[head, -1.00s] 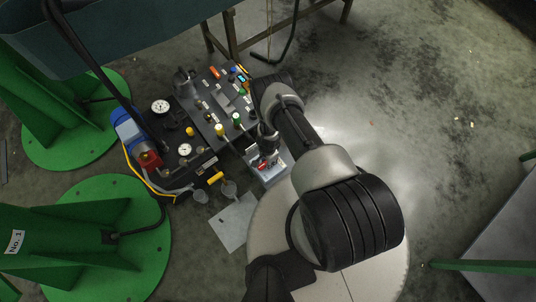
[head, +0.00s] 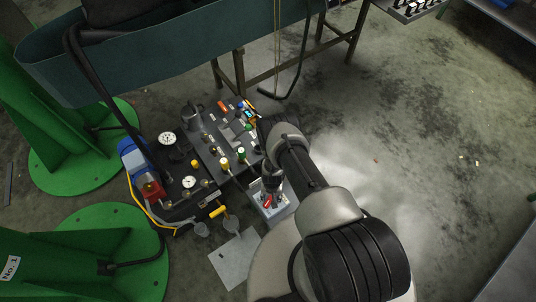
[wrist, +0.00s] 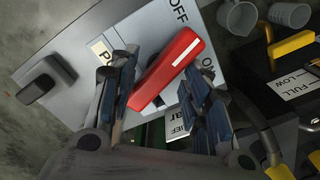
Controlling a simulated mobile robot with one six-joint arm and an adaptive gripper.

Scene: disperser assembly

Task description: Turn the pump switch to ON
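The pump switch is a red bar handle (wrist: 167,70) with a white line, on a light grey plate (wrist: 75,32). Its white-marked end points to the upper right in the wrist view, between the OFF lettering (wrist: 178,12) and a partly hidden label starting with O (wrist: 207,73). My gripper (wrist: 160,92) has its fingers apart, one on each side of the handle. I cannot tell whether either finger touches it. In the head view, the red handle (head: 268,201) shows on its grey box below my gripper (head: 271,184).
A dark control panel (head: 207,140) with gauges, knobs and coloured handles stands left of the switch box. A black lever (wrist: 42,88) sits on the same plate. Clear cups (wrist: 240,16) and yellow handles (wrist: 292,44) are close by. Green stands (head: 90,250) are at left.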

